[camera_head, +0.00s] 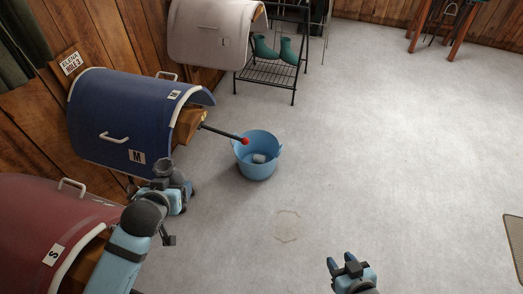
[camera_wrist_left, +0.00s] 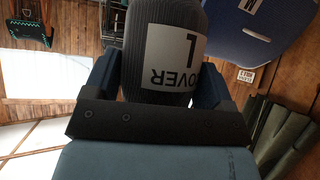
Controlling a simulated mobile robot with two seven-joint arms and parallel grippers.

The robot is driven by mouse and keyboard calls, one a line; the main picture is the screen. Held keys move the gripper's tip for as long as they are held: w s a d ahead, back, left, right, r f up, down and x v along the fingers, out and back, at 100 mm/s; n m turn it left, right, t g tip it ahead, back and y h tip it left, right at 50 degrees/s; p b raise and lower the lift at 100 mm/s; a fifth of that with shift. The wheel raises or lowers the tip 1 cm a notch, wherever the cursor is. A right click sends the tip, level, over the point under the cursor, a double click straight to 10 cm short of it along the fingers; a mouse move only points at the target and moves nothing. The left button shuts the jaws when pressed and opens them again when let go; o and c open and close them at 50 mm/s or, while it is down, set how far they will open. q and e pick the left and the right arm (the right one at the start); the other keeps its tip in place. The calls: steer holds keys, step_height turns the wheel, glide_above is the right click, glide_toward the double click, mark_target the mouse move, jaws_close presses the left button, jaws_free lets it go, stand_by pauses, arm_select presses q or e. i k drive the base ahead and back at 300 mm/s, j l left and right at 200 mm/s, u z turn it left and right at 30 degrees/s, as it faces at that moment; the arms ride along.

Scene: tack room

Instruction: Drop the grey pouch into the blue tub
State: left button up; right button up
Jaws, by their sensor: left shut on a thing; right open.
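The blue tub (camera_head: 258,174) stands upright on the floor in the middle of the head view, with a small pale thing (camera_head: 259,157) inside. My left gripper (camera_head: 172,180) is left of the tub, in front of the blue saddle rack cover. In the left wrist view my left gripper (camera_wrist_left: 160,85) is shut on a dark grey ribbed pouch (camera_wrist_left: 188,85) with a white label reading "COVER L". The pouch shows small and dark in the head view (camera_head: 163,167); its far end is hidden. My right gripper (camera_head: 345,261) is open and empty, low in the head view.
A dark bar with a red tip (camera_head: 222,133) sticks out from the blue cover (camera_head: 115,115) to the tub's rim. A maroon cover (camera_head: 45,225) is at lower left. A black rack (camera_head: 272,72) with green boots (camera_head: 287,50) stands behind.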

mark_target(248, 162)
steer(key=i+l, duration=0.3)
steer(key=i, duration=0.25)
steer(key=i+l, duration=0.3)
steer(key=i, duration=0.2)
steer(key=i+l, duration=0.3)
steer(key=i, duration=0.25)
steer(key=i+l, duration=0.3)
steer(key=i, duration=0.2)
steer(key=i+l+u, duration=0.15)
steer(key=i+l, duration=0.15)
steer(key=i, duration=0.15)
steer(key=i+l+u, duration=0.15)
steer(key=i+l, duration=0.2)
steer(key=i+u, duration=0.15)
steer(key=u, duration=0.9)
